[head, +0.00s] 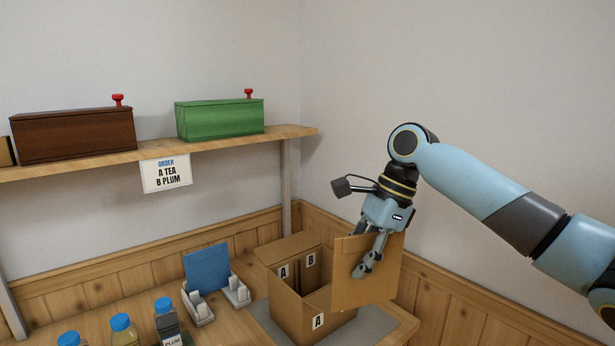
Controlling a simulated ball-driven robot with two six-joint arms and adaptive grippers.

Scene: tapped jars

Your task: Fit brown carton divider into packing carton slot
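The packing carton (284,299) stands open on the table at the right, with letter labels A and B inside and an A on its front. My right gripper (367,262) is shut on the brown carton divider (346,285), a flat upright sheet. Its fingers lie over the sheet's near face; what is behind the sheet is hidden. The divider is at the carton's right side and covers part of it. I cannot tell whether its lower edge is inside the carton or in front of it. My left gripper is not in view.
A blue divider (206,270) stands in a white holder (198,306) left of the carton. Blue-capped jars (123,330) stand at the front left. A shelf (232,143) above carries a brown box (73,134) and a green box (220,119), with an order card (166,174) below.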

